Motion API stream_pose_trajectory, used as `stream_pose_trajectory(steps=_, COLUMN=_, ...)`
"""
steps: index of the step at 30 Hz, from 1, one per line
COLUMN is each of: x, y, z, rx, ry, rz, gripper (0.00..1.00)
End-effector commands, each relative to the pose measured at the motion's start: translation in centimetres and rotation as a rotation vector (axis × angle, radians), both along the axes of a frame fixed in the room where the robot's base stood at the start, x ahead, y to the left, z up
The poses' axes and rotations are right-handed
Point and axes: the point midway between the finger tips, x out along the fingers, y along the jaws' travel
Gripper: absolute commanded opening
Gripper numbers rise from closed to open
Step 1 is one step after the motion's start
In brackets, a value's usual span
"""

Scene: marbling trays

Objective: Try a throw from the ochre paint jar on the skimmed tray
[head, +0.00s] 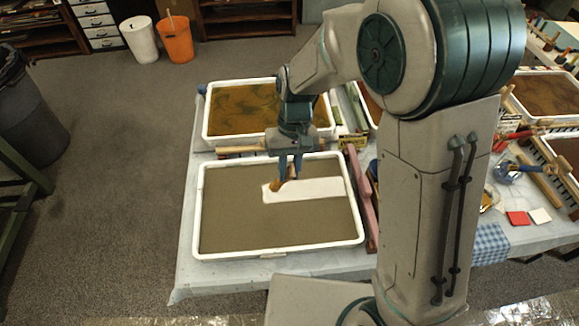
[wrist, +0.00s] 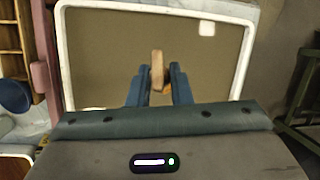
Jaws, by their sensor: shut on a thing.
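My gripper (head: 289,172) is above the near tray, fingers pointing down. It is shut on a slim wooden-handled tool, whose pale wood (wrist: 157,70) shows between the fingers in the wrist view. An ochre-orange end (head: 277,185) shows beside the fingers in the head view; I cannot tell if it touches the bath. The near tray (head: 198,215) is white-rimmed with a plain grey-brown bath. A white strip (head: 315,190) lies across its right half, its left end by the tool. I cannot pick out the ochre paint jar for certain.
A tray with a swirled ochre-green bath (head: 240,108) stands behind. A pink bar (head: 361,195) lies right of the near tray. More trays, a red square (head: 518,218) and a blue checked cloth (head: 490,245) are at right, partly behind my arm. Open floor lies left.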

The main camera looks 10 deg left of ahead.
Motion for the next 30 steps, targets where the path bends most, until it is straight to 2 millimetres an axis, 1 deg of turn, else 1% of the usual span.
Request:
stream_pose_trajectory(steps=5, x=0.0, y=0.0, z=-0.2, rx=0.000, ry=0.000, rz=0.001, gripper=0.00)
stream_pose_trajectory(steps=8, x=0.0, y=0.0, z=-1.2, rx=0.000, ry=0.001, rz=0.001, gripper=0.00)
stream_pose_trajectory(steps=13, x=0.0, y=0.0, z=-4.1, rx=0.000, ry=0.000, rz=0.001, gripper=0.00)
stream_pose_trajectory(steps=16, x=0.0, y=0.0, z=-4.7, rx=0.000, ry=0.000, rz=0.001, gripper=0.00)
stream_pose_trajectory(steps=20, x=0.0, y=0.0, z=-3.3, rx=0.001, ry=-0.002, rz=0.001, gripper=0.00)
stream_pose_trajectory(steps=24, x=0.0, y=0.1, z=-0.9, rx=0.002, ry=-0.001, rz=0.000, gripper=0.00)
stream_pose_trajectory(steps=26, x=0.0, y=0.0, z=-0.1, rx=0.002, ry=-0.001, rz=0.001, gripper=0.00)
stream_pose_trajectory(steps=28, x=0.0, y=0.0, z=0.3, rx=0.000, ry=0.000, rz=0.001, gripper=0.00)
stream_pose_trajectory(steps=30, x=0.0, y=0.0, z=0.2, rx=0.000, ry=0.001, rz=0.001, gripper=0.00)
